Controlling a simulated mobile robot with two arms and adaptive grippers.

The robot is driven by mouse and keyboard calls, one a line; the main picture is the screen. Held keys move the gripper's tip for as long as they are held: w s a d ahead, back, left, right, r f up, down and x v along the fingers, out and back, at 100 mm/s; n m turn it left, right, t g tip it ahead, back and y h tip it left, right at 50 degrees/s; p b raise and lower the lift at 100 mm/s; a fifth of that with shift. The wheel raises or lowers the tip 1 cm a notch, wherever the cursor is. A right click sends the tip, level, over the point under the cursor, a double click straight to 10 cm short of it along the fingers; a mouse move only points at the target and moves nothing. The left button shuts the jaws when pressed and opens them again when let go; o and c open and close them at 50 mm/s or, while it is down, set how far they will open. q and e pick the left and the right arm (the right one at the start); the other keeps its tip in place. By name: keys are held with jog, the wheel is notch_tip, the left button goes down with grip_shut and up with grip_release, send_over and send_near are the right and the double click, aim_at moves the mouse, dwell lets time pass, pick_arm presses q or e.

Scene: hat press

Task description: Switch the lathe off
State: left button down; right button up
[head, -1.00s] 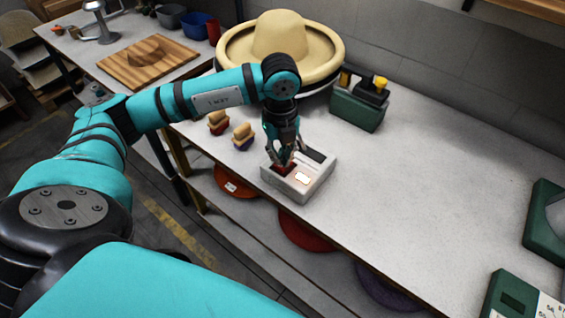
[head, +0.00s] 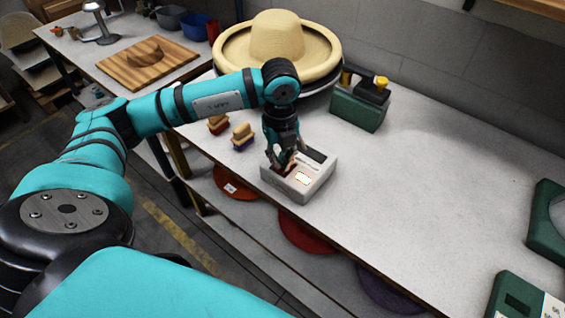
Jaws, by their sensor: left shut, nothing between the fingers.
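A small pale switch box (head: 313,187) lies on the bench near its front edge, with a lit white patch (head: 303,178) on its top. My left gripper (head: 283,168) is shut and points down at the left part of the box top. Its fingertips are at or just over a dark red rocker there, which they mostly hide. I cannot tell whether they touch it. A big straw-coloured hat (head: 278,40) sits on a round dark stand behind my left forearm. My right gripper is out of view.
Two small wooden-handled brushes (head: 242,134) stand left of the box. A green box with a yellow knob (head: 361,104) stands behind it. Green machine parts (head: 547,215) are at the right edge. The bench (head: 440,180) right of the switch box is clear.

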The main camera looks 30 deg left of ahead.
pick_arm(q)
jog(key=shift+f, duration=0.15)
jog(key=shift+r+p, duration=0.5)
jog(key=shift+r, duration=0.25)
jog(key=shift+r+p, duration=1.75)
jog(key=shift+r, duration=1.05)
jog(key=shift+d+f, duration=0.1)
